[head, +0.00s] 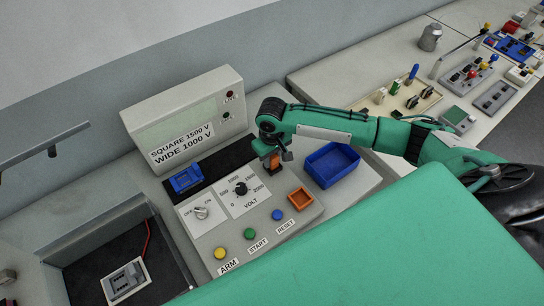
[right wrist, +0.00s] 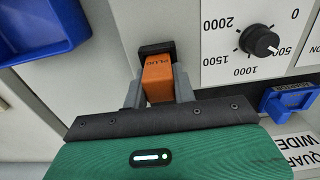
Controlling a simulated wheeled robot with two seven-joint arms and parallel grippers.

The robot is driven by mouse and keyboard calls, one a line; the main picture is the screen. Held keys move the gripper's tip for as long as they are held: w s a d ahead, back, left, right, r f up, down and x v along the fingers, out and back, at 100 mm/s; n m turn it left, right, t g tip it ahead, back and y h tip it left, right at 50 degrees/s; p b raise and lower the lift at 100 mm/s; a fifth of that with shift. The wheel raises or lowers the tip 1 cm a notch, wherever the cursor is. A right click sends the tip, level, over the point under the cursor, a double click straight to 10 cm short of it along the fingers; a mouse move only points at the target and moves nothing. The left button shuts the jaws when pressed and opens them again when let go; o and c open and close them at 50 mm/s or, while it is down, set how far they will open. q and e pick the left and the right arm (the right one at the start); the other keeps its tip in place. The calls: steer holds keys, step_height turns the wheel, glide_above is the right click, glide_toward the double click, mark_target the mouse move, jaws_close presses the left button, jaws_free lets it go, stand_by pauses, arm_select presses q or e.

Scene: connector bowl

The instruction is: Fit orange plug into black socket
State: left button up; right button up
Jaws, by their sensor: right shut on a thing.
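My right gripper (head: 272,156) is over the console, right of the volt dial. It is shut on the orange plug (head: 276,161). In the right wrist view the plug (right wrist: 158,80), marked "PLUG", sits between the fingers of my right gripper (right wrist: 158,92). The black socket (right wrist: 157,48) is a dark piece, wider than the plug, at the plug's far end. The plug's end meets or overlaps it in the picture; I cannot tell how deep it sits. My left gripper is not in view.
A blue open bin (head: 331,164) stands right of the console. The display box (head: 186,112) rises behind. The volt dial (right wrist: 259,40) is close to the gripper.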

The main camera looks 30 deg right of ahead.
steer(key=o, duration=1)
steer(key=shift+f, duration=0.1)
step_height(320, 180, up, 11)
steer(key=b, duration=0.3)
steer(key=shift+r, duration=0.65)
steer(key=shift+f, duration=0.1)
